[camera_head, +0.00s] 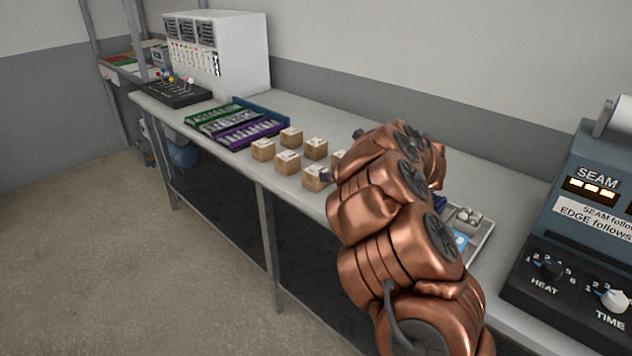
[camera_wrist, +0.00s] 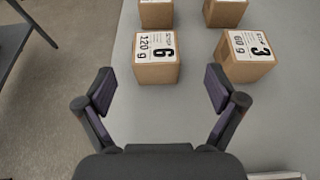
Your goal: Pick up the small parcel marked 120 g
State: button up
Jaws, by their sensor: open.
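The parcel marked 120 g (camera_wrist: 156,72) is a small brown box with a white label that also reads 6. In the wrist view it sits upright on the grey bench, ahead of my gripper (camera_wrist: 159,90). My gripper is open and empty, its two dark fingers spread wider than the parcel. The parcel lies just beyond the fingertips, in line with the gap. In the head view it appears to be the front box nearest my arm (camera_head: 314,181), though its label is unreadable there. My copper arm hides most of the gripper in that view.
A parcel marked 60 g (camera_wrist: 248,71) stands to the right, apart from it. Two more boxes (camera_wrist: 156,14) are behind. Green and purple trays (camera_head: 252,131) lie farther left. A sealing machine (camera_head: 590,215) and a parts tray (camera_head: 482,232) are to the right.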

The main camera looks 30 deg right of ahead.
aim_at(316, 170)
jog(key=shift+x, duration=1)
jog(key=shift+w+a+f+p, duration=0.15)
jog(key=shift+w+a+p, duration=0.1)
jog(key=shift+p, duration=0.1)
jog(key=shift+p+x, duration=0.4)
jog(key=shift+x, duration=0.45)
jog(key=shift+p+x, duration=0.55)
jog(key=shift+x, duration=1.15)
jog(key=shift+a+f, duration=0.1)
jog(key=shift+s, duration=0.1)
jog(key=c, duration=1.3)
